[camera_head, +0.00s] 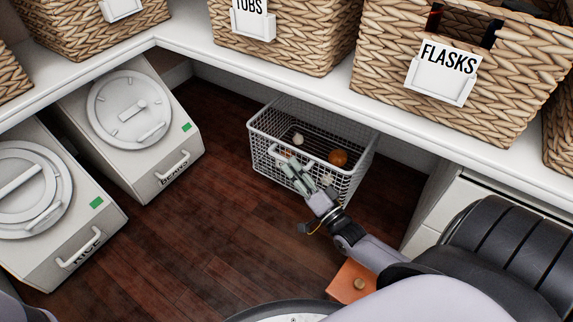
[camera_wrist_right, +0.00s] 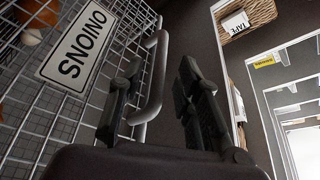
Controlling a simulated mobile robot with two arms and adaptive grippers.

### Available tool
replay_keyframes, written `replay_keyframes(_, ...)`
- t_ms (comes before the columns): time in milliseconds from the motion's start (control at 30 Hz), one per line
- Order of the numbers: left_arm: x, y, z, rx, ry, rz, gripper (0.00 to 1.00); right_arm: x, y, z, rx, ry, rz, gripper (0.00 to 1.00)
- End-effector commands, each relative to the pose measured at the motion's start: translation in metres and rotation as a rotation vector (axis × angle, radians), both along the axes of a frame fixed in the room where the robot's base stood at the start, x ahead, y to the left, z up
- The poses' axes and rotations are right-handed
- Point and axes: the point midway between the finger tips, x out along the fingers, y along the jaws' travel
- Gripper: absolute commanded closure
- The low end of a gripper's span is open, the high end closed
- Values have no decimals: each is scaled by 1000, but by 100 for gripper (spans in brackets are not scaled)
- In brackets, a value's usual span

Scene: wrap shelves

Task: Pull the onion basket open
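The onion basket (camera_head: 262,160) is a white wire basket on the dark wood floor under the white shelf, with a few round onions (camera_head: 338,157) inside. In the right wrist view its ONIONS label (camera_wrist_right: 88,47) and grey bar handle (camera_wrist_right: 155,80) show on the wire front. My right gripper (camera_head: 302,176) is at the basket's front. Its fingers are apart, one on each side of the handle, with a visible gap between the handle and the right-hand finger. In the head view the gripper hides the label and most of the handle. My left gripper is not in view.
Two white bins, labelled BEANS (camera_head: 140,130) and RICE (camera_head: 50,215), stand at the left. Wicker baskets, including FLASKS (camera_head: 490,75), sit on the shelf (camera_head: 395,130) above. A white drawer unit (camera_head: 440,205) stands right. The floor (camera_head: 200,235) before the onion basket is mostly clear.

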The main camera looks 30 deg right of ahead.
Motion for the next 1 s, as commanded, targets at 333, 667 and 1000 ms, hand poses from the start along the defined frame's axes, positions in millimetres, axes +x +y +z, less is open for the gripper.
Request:
replay_keyframes(333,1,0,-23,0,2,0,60,38,2,6,-1,1,-1,69)
replay_keyframes(667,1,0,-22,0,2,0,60,40,2,8,-1,2,0,72)
replay_keyframes(1000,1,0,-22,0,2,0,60,39,2,7,-1,2,0,95)
